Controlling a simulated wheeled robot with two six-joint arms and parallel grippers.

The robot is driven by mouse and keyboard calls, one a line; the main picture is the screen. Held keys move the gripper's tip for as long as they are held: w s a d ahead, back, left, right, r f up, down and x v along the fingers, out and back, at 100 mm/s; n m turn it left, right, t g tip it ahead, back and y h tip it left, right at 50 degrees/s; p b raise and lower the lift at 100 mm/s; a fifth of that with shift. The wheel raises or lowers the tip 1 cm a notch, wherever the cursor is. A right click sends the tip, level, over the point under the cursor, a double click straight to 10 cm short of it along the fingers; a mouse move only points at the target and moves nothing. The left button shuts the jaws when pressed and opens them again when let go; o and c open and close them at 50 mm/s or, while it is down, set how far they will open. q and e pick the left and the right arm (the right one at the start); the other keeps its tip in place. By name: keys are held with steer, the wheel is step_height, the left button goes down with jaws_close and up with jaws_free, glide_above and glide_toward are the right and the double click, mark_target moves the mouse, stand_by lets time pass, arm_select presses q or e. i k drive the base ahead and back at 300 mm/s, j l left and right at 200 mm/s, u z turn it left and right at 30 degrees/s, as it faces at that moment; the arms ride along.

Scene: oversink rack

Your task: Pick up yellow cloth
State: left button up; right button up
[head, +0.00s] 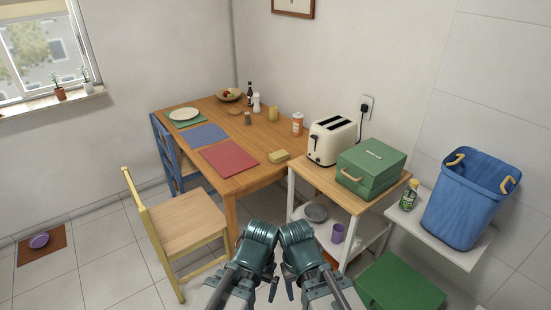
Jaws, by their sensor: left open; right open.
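A small folded yellow cloth (279,157) lies on the wooden table (255,140), near its right edge and beside the red placemat. My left gripper (255,266) is at the bottom middle of the view, open and well short of the cloth. My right gripper (306,266) is close beside it on the right, also open and apart from the cloth. Their fingers are small and partly hidden by my own wrists.
A cream toaster (332,140) and green box (371,168) stand on the trolley right of the table. A yellow chair (184,222) stands at the front left. A blue bin (465,205) is on the right shelf. Open floor (110,265) lies at left.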

mark_target(278, 157)
steer(key=i+j+z, duration=0.3)
steer(key=i+j, duration=0.4)
steer(key=i, duration=0.3)
steer(key=i+j+z, duration=0.3)
steer(key=i+j, duration=0.6)
